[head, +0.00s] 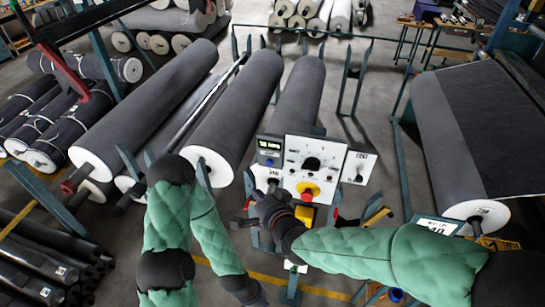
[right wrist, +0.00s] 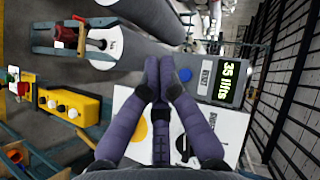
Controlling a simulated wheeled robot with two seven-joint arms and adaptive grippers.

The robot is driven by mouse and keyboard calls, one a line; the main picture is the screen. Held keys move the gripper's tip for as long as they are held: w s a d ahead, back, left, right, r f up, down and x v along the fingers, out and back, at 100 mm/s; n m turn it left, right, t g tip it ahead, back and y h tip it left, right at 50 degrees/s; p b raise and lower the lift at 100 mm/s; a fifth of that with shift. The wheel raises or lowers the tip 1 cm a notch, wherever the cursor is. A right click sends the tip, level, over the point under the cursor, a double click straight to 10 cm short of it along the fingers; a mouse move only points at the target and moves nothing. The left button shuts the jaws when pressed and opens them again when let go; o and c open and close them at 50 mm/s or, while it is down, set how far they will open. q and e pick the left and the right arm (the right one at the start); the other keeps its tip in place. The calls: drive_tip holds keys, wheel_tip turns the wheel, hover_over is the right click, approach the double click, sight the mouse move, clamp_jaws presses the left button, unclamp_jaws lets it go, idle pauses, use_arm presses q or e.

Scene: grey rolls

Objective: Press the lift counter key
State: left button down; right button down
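The counter box (head: 270,149) stands at the upper left of the white control panel (head: 325,155) in the head view. In the right wrist view it shows a lit green display (right wrist: 233,80) and a round blue key (right wrist: 185,74) beside a small label. My right gripper (head: 268,195) is in front of the panel's lower left. In the right wrist view its two purple fingers (right wrist: 158,62) are together, with nothing seen between them. The tips appear just left of the blue key; contact cannot be told. My left gripper (head: 256,297) is low at the bottom edge, mostly cut off.
A red stop button on yellow (head: 308,189) and a black dial (head: 312,163) are on the panel. A yellow button box (right wrist: 68,106) hangs nearby. Large grey rolls (head: 236,115) lie behind and left.

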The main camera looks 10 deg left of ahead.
sight(269, 162)
drive_tip(key=shift+w, duration=0.1)
idle(0.3)
drive_tip(key=w+b, duration=0.2)
drive_tip(key=w, duration=0.6)
drive_tip(key=shift+w, duration=0.3)
drive_tip(key=shift+d, duration=0.15)
drive_tip(key=shift+b, duration=0.35)
idle(0.8)
drive_tip(key=shift+w+b, duration=0.4)
drive_tip(key=shift+b, duration=0.05)
